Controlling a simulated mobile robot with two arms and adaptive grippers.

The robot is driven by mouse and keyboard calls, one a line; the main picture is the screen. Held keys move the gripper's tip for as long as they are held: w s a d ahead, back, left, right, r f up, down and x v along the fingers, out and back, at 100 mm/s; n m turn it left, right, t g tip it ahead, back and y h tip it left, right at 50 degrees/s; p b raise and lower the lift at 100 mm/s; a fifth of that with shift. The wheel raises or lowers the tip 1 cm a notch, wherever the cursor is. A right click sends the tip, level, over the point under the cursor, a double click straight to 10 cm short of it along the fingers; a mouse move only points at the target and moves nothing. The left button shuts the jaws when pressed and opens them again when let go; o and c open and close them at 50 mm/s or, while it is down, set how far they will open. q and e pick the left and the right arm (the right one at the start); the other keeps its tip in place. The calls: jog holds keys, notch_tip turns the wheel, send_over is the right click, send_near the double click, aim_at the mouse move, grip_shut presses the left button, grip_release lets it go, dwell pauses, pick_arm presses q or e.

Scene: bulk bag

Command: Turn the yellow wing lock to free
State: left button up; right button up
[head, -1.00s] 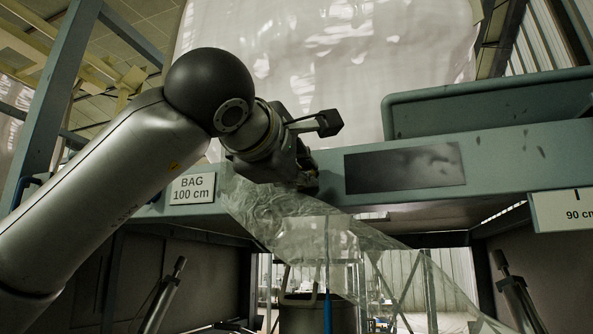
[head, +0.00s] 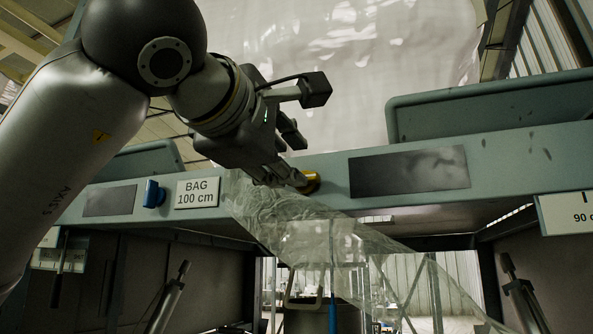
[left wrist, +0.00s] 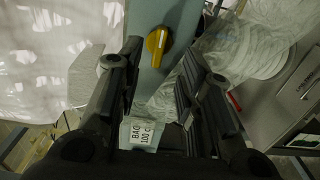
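The yellow wing lock (head: 311,182) sits on the front of the grey-green beam, partly hidden behind my left gripper in the head view. In the left wrist view the yellow wing lock (left wrist: 157,46) shows whole, with a pale line along its wing, ahead of and between the fingers. My left gripper (head: 297,157) is open, its fingers wide apart and nothing between them. It is close to the lock; I cannot tell whether a finger touches it. My right gripper is not in view.
The beam (head: 500,165) carries a "BAG 100 cm" sign (head: 198,192), a dark plate (head: 408,171) and a blue knob (head: 153,194). Clear plastic film (head: 275,213) hangs below the gripper. A large white bag (head: 400,60) fills the space above.

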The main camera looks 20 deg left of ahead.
pick_arm(q)
jog(key=shift+s, duration=2.1)
jog(key=shift+a, duration=0.1)
